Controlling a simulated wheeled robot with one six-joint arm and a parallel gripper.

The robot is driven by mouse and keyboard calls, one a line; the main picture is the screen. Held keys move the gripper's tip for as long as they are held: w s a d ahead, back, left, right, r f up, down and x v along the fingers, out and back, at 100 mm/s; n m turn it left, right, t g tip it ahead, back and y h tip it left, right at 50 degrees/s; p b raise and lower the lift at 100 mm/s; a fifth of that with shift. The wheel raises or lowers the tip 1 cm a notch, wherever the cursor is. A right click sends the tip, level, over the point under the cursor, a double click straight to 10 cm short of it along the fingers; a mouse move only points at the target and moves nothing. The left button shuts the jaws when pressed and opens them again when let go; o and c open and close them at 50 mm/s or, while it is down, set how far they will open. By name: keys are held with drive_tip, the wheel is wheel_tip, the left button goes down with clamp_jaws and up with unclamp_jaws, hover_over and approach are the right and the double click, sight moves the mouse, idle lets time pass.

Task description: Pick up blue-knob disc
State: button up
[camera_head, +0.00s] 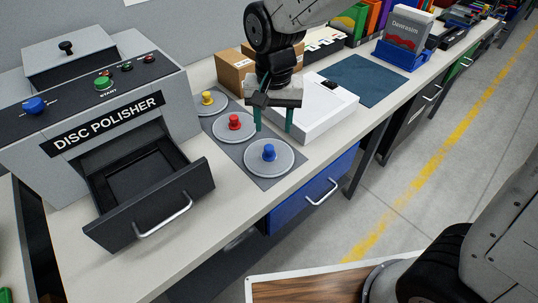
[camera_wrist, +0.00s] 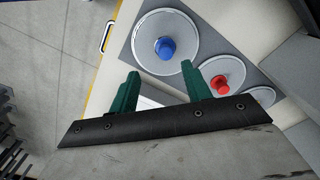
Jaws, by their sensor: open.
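The blue-knob disc (camera_head: 269,155) is a round grey disc with a blue knob, lying flat on a dark mat (camera_head: 239,149) at the end nearest the front of the bench. It shows at the top middle of the wrist view (camera_wrist: 165,44). The red-knob disc (camera_head: 234,125) and yellow-knob disc (camera_head: 207,101) lie in a row behind it. My gripper (camera_head: 273,129) points down with its green fingers apart and empty, above and behind the blue-knob disc. In the wrist view the fingertips (camera_wrist: 160,73) are apart, below the blue knob in the picture.
The disc polisher (camera_head: 108,115) stands at left with its empty drawer (camera_head: 150,191) pulled open. A white box-like device (camera_head: 322,104) is right of my gripper. A brown box (camera_head: 233,69) and a blue-grey mat (camera_head: 363,79) are farther back. Bare bench lies in front of the disc mat.

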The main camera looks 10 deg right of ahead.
sight(269, 147)
drive_tip(key=f, duration=0.8)
drive_tip(key=shift+w+a+f, duration=0.2)
drive_tip(key=shift+w+a, duration=0.1)
drive_tip(key=shift+a, duration=0.1)
clamp_jaws()
